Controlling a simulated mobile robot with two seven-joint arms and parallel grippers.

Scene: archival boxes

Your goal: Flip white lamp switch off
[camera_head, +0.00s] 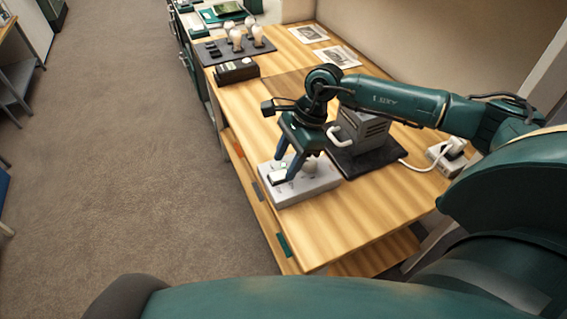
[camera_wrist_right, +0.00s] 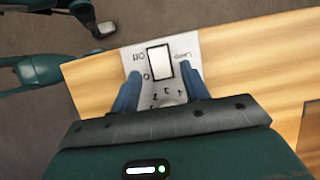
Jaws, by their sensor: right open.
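The white switch is a pale rocker (camera_head: 277,176) with a dark frame. It is set in a light grey box (camera_head: 318,184) at the table's floor-side edge. A round knob (camera_head: 309,167) sits beside it on the box. My right gripper (camera_head: 284,169) is open, pointing down, with its blue fingers over the box close to the switch. In the right wrist view the rocker (camera_wrist_right: 159,62) lies just ahead of and between the fingertips (camera_wrist_right: 160,80). Contact cannot be told, nor which way the rocker is tipped. My left gripper does not show in the head view.
A grey appliance (camera_head: 362,130) stands on a dark mat behind the box, with a white cord to a socket block (camera_head: 445,158). A black device (camera_head: 236,71) and a tray of bulbs (camera_head: 212,53) lie at the far end. The near tabletop is clear.

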